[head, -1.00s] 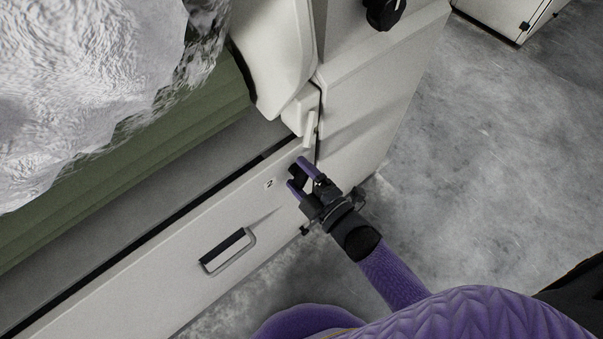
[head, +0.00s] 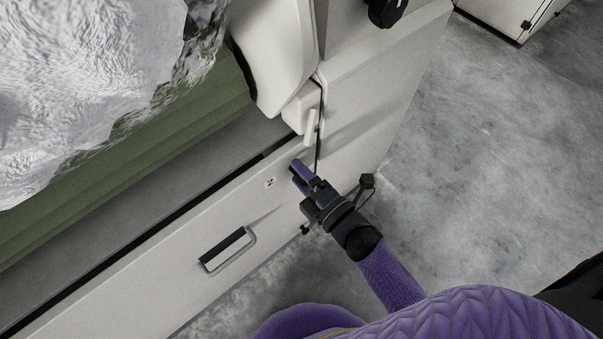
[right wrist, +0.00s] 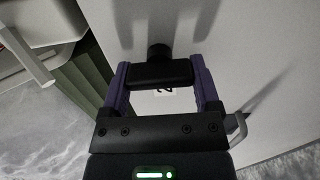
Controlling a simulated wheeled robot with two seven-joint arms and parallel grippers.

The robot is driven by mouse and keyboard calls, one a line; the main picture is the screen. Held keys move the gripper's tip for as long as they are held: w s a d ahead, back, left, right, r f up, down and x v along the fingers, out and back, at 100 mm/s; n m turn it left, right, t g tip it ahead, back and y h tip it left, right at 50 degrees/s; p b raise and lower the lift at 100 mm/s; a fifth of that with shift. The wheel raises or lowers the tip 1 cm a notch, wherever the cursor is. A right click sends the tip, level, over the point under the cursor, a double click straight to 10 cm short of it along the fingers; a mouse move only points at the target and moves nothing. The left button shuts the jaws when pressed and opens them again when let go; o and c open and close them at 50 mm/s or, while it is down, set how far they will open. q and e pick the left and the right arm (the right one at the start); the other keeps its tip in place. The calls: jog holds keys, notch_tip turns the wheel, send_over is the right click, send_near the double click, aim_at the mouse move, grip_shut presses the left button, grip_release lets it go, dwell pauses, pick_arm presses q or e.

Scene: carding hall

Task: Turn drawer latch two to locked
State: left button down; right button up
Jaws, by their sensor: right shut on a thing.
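Drawer latch two is a black bar-shaped knob (right wrist: 160,73) on the pale drawer front (head: 165,262), beside a small label "2" (head: 270,183). In the right wrist view the label (right wrist: 168,92) shows upside down, just below the latch bar. My right gripper (head: 298,177) is shut on the latch, one purple finger at each end of the bar in the right wrist view (right wrist: 160,62). In the head view the fingers hide most of the latch. My left gripper is out of view.
A grey bar handle (head: 230,250) sits on the drawer front, left of my right gripper. A white lever (head: 311,127) and housing stand just above the gripper. A crumpled silvery mass (head: 90,80) fills the upper left.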

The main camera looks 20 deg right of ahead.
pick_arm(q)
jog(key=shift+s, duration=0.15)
pick_arm(e)
jog(key=o, duration=0.9)
jog(key=shift+o, duration=0.9)
pick_arm(q)
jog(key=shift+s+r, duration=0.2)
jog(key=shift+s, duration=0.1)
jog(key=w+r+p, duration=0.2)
jog(key=p, duration=0.1)
pick_arm(e)
jog(key=v, duration=1)
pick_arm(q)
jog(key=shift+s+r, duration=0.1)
